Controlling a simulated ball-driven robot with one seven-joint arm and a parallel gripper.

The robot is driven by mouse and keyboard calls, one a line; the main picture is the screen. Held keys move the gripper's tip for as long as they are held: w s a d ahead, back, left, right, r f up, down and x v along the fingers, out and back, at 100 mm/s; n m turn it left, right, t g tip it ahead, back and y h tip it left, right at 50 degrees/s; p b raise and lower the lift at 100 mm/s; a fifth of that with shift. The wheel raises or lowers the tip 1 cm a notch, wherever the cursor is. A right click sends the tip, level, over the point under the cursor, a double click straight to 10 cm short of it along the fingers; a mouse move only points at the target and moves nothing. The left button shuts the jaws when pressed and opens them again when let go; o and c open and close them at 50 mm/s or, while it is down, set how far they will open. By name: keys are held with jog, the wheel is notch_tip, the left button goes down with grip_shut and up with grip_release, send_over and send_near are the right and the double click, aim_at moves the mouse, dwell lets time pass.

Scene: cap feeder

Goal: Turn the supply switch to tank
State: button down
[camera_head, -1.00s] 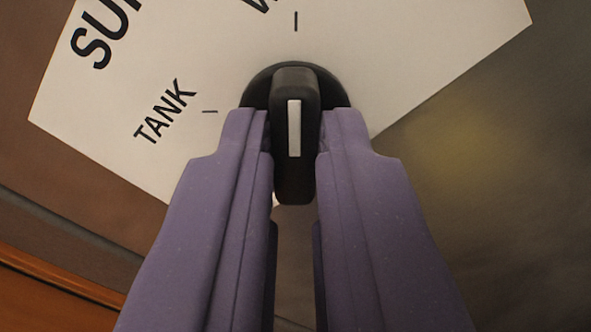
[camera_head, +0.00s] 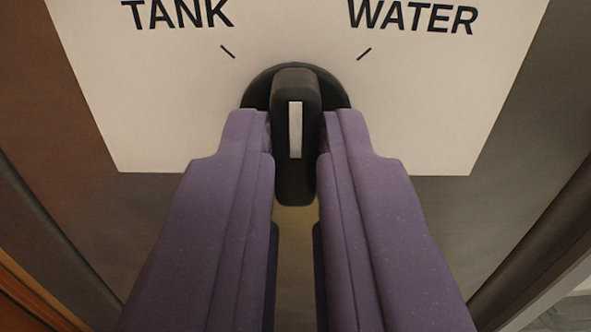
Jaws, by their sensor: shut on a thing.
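The supply switch is a black knob (camera_head: 295,90) with a white pointer line, on a round black base. It sits at the low middle of a white plate (camera_head: 300,30). The word TANK (camera_head: 178,13) and its tick are up and left of the knob. The word WATER (camera_head: 412,17) and its tick are up and right. The pointer line is aimed straight up the picture, about midway between the two ticks. My gripper (camera_head: 295,135), with two purple fingers, is shut on the knob from both sides. The fingers hide part of the knob's base.
A grey-brown metal panel (camera_head: 505,150) lies around the plate. Dark edges run down both sides, with an orange-brown strip (camera_head: 35,300) at lower left. A pale surface shows at lower right.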

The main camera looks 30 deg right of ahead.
jog(key=n+p, duration=0.3)
jog(key=n, duration=0.2)
jog(key=shift+s+n+p, duration=0.1)
jog(key=shift+n+p, duration=0.95)
jog(key=shift+n, duration=0.75)
jog(key=shift+f, duration=0.15)
jog(key=c, duration=1.1)
grip_release()
jog(key=shift+c, duration=0.2)
jog(key=p+v, duration=0.1)
jog(key=v, duration=0.6)
jog(key=shift+s+a+p, duration=0.25)
jog(key=shift+s+p, duration=0.05)
jog(key=shift+s, duration=0.05)
